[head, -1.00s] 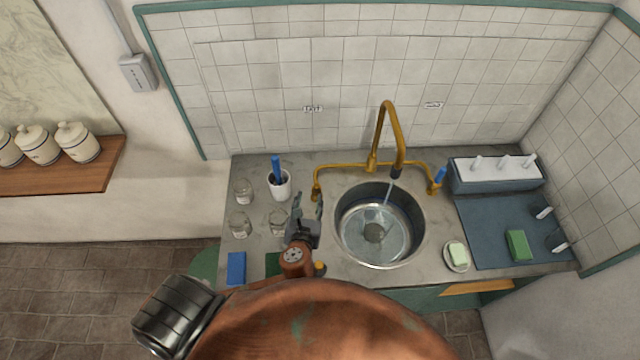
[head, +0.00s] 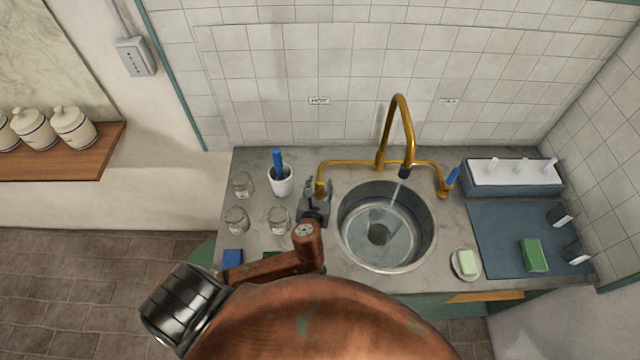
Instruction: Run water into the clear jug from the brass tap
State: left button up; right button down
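The brass tap (head: 401,122) arches over the round metal sink (head: 431,237), and a stream of water (head: 394,194) falls from its spout into the basin. A faint clear shape shows in the basin around the dark drain (head: 378,233); I cannot tell whether it is the jug or only water. Several pieces of glassware stand left of the sink, including a clear jar (head: 278,220). My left gripper (head: 317,186) is at the tap's left end, its fingers beside the brass handle (head: 319,190); whether they grip it is unclear. My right gripper is not in view.
A white cup with a blue brush (head: 281,182) stands just left of my gripper. A soap dish (head: 465,265) sits right of the sink. A blue mat (head: 500,230) holds a green sponge (head: 533,255), with a rack (head: 514,178) behind it.

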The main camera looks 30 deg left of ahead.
pick_arm(q)
jog(key=shift+w+a, duration=0.1)
jog(key=shift+w, duration=0.1)
grip_shut()
dwell(0.4)
